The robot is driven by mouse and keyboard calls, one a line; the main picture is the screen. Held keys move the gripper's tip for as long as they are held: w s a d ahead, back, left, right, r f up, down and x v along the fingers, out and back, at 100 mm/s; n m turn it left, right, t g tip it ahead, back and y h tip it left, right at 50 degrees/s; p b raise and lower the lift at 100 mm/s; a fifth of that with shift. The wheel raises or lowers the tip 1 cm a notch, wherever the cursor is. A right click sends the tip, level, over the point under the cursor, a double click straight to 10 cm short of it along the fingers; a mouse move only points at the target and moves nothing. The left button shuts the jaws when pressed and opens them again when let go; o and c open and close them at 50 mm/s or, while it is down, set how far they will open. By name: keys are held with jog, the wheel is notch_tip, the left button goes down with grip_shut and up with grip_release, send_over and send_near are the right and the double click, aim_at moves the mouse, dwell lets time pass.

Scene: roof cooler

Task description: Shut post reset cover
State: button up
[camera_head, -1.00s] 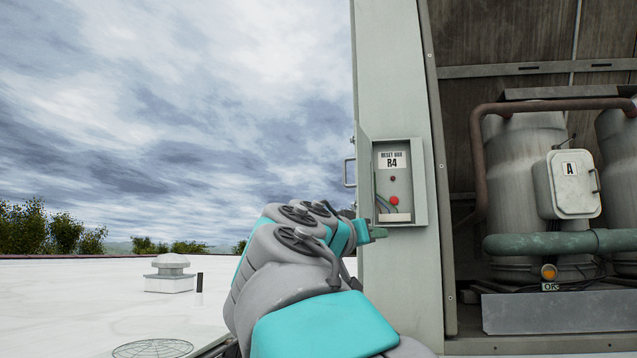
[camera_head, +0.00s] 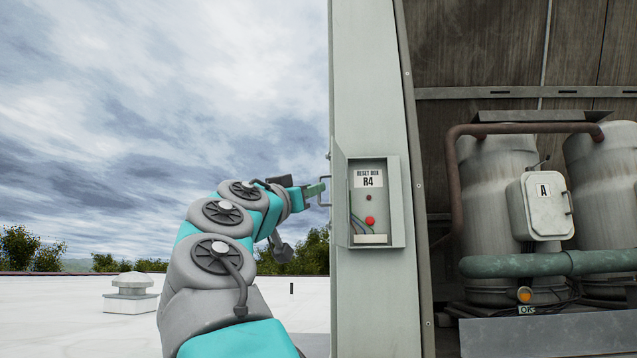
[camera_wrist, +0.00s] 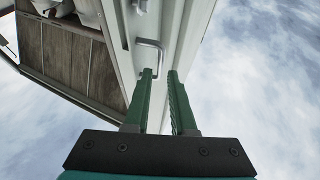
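The reset box R4 (camera_head: 376,215) on the post stands open, with its red button, a small dark-red light and wires showing. Its cover (camera_head: 340,200) stands swung out at the box's left side, nearly edge-on. A small bar handle (camera_head: 326,192) sticks out to the left of it. My gripper (camera_head: 322,188) is at the handle's height, just left of the cover. In the wrist view my gripper (camera_wrist: 167,75) is open, with a gap between its green fingers. A metal loop handle (camera_wrist: 151,46) lies just beyond the left finger's tip; I cannot tell whether they touch.
The post (camera_head: 375,90) rises beside the open cooler bay. In the bay are grey tanks (camera_head: 497,185), a box marked A (camera_head: 540,206) and a green pipe (camera_head: 540,264). The roof left of the post is open, with a low vent (camera_head: 131,292) further back.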

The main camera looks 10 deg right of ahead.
aim_at(319, 199)
jog(key=shift+p+x, duration=0.75)
jog(key=shift+x, duration=1.35)
grip_shut()
